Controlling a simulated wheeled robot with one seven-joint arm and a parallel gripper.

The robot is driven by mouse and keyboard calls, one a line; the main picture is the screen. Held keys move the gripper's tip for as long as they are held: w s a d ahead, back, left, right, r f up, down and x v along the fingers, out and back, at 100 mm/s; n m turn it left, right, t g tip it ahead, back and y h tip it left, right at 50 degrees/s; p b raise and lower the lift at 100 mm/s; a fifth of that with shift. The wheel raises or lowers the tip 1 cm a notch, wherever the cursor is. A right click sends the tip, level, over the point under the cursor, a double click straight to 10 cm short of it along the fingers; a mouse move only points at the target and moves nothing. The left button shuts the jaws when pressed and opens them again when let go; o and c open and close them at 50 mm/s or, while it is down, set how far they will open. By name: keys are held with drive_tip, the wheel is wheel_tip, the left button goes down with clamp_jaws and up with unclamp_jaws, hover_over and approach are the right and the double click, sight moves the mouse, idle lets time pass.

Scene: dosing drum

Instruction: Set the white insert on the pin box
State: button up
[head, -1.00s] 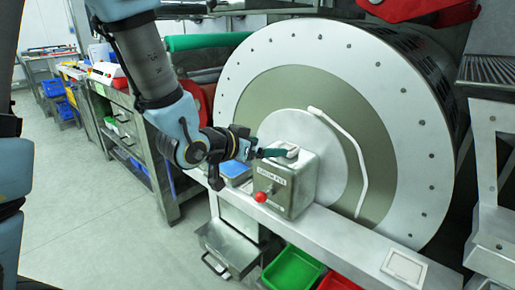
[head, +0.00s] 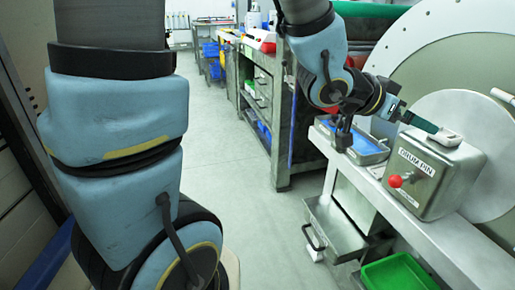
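The pin box (head: 436,180) is a grey metal box with a "DRUM PIN" label and a red knob on its front. It stands on the ledge before the drum. The white insert (head: 447,138) is a small pale block at the top of the box. I cannot tell whether it rests there or is held just above. My gripper (head: 434,127) reaches in from the left, its dark green fingers ending at the insert's near side. The fingers show edge-on, so their gap is hidden.
The large round drum (head: 476,95) stands behind the box. A blue tray (head: 366,149) lies on the ledge to the left. Below are an open metal drawer (head: 336,232) and a green bin (head: 398,272). Open floor (head: 232,150) lies to the left.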

drive_tip(key=w+a+f+n+t+y, duration=0.1)
drive_tip(key=w+a+f+n+y, duration=0.2)
drive_tip(key=a, duration=0.4)
drive_tip(key=w+a+f+n+t+y, duration=0.1)
drive_tip(key=w+a+f+n+y, duration=0.15)
drive_tip(key=w+a, duration=0.35)
drive_tip(key=w+a+f+n+t+y, duration=0.1)
drive_tip(key=w+a+f+n+y, duration=0.15)
drive_tip(key=a, duration=0.55)
drive_tip(key=s+a+f+n+g+y, duration=0.2)
drive_tip(key=s+a, duration=0.1)
drive_tip(key=a, duration=0.5)
drive_tip(key=s+a+f+n+g+y, duration=0.2)
drive_tip(key=s+a+f+n+g, duration=0.1)
drive_tip(key=a, duration=0.5)
drive_tip(key=shift+a+n+y, duration=0.3)
drive_tip(key=shift+a, duration=0.05)
drive_tip(key=shift+r, duration=0.1)
wheel_tip(320, 180, up, 12)
drive_tip(key=p, duration=1.2)
